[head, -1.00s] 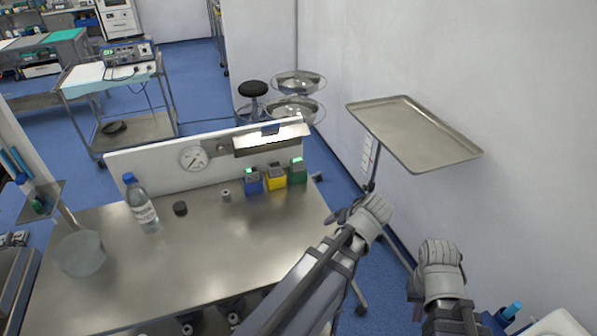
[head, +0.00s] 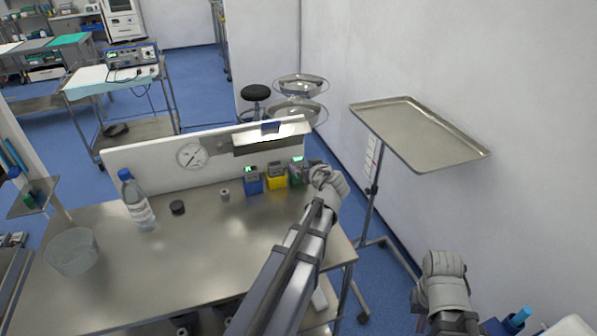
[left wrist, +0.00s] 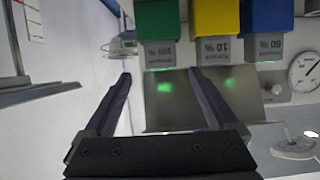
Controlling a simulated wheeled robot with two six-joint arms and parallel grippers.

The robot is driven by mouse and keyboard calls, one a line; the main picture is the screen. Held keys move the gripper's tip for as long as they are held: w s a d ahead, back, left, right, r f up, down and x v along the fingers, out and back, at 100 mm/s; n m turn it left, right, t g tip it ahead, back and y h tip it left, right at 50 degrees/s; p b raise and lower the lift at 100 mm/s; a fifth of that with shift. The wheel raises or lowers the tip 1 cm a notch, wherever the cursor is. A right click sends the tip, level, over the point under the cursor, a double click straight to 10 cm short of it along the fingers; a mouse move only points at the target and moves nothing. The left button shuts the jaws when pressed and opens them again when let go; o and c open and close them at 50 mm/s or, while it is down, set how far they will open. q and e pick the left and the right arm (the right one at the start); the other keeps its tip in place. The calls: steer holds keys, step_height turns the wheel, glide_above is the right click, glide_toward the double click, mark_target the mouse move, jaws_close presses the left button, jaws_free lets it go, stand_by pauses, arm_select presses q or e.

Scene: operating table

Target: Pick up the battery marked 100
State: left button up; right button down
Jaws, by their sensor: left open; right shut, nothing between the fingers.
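The green battery (head: 297,173) stands at the right end of a row at the table's back. In the left wrist view, which is upside down, the green battery (left wrist: 158,20) has a grey label that reads 100 %. The yellow battery (left wrist: 215,18) beside it reads 10 %, and the blue battery (left wrist: 265,16) reads 60 %. My left gripper (head: 314,168) is open and empty, just right of the green battery in the head view. In the left wrist view its fingertips (left wrist: 160,75) are apart, with the green battery ahead between their lines. My right gripper (head: 419,300) is shut and empty, low at right.
A metal table (head: 240,240) holds a water bottle (head: 137,205), a black puck (head: 177,207), a small metal cylinder (head: 224,194) and a clear bowl (head: 72,255). A backboard (head: 140,165) with a gauge (head: 192,156) and lamp hood (head: 270,138) stands behind. A tray stand (head: 425,135) is at right.

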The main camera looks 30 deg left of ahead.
mark_target(300, 162)
arm_select(q)
steer(key=shift+b+x, duration=1.2)
steer(key=shift+x, duration=2.2)
steer(key=shift+s+f, duration=0.1)
steer(key=shift+s, duration=0.1)
jaws_close()
